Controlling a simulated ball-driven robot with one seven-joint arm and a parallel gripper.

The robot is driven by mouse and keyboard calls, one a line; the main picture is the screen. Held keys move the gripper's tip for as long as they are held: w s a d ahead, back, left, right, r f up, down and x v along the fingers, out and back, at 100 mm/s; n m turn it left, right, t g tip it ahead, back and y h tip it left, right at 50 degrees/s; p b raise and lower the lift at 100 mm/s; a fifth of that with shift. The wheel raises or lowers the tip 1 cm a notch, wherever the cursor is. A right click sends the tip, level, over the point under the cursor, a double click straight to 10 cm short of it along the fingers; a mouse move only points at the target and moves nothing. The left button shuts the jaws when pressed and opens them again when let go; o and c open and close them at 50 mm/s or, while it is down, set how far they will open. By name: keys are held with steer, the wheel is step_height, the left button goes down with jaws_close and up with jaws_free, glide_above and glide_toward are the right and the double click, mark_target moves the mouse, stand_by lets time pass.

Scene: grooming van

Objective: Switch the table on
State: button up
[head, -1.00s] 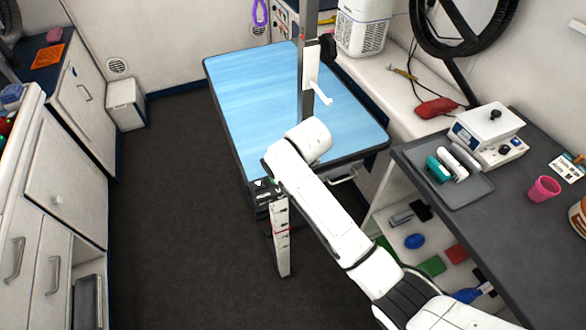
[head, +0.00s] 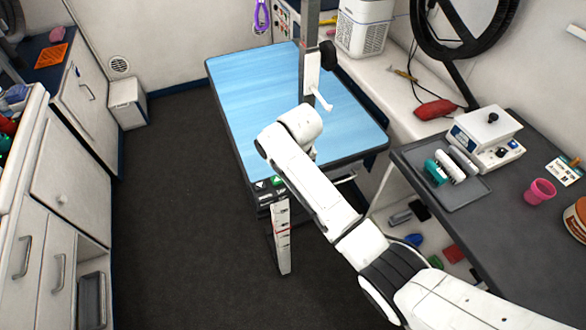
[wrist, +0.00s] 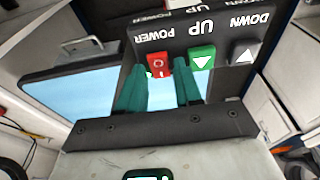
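The grooming table (head: 245,95) has a blue top and a dark rim. A dark control box (head: 270,190) is at its near edge, partly beside my arm. My gripper (wrist: 160,76) has two teal fingers, apart and empty. Their tips are near the red button, one on each side in the picture. I cannot tell whether they touch the box. The head view hides the fingers behind my arm.
A grey counter (head: 510,220) at right holds a tray (head: 465,190), a white device (head: 485,135) and a pink cup (head: 539,191). A post (head: 308,85) rises at the table. White cabinets (head: 70,185) stand at left. The dark floor (head: 180,200) between is clear.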

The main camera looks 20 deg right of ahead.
steer(key=shift+r, duration=0.1)
step_height(320, 180, up, 10)
steer(key=s+b, duration=0.1)
steer(key=s, duration=0.1)
steer(key=shift+r, duration=0.2)
stand_by(0.6)
steer(key=s+f, duration=0.8)
steer(key=s+d+f+b, duration=0.1)
steer(key=s+d+f, duration=0.2)
steer(key=s, duration=1.1)
steer(key=s+d+f+g+b, duration=0.1)
steer(key=s+d+f, duration=0.3)
steer(key=s, duration=1)
steer(key=shift+s+d+m+b, duration=0.35)
steer(key=shift+s+d+m, duration=0.05)
steer(key=shift+d, duration=0.05)
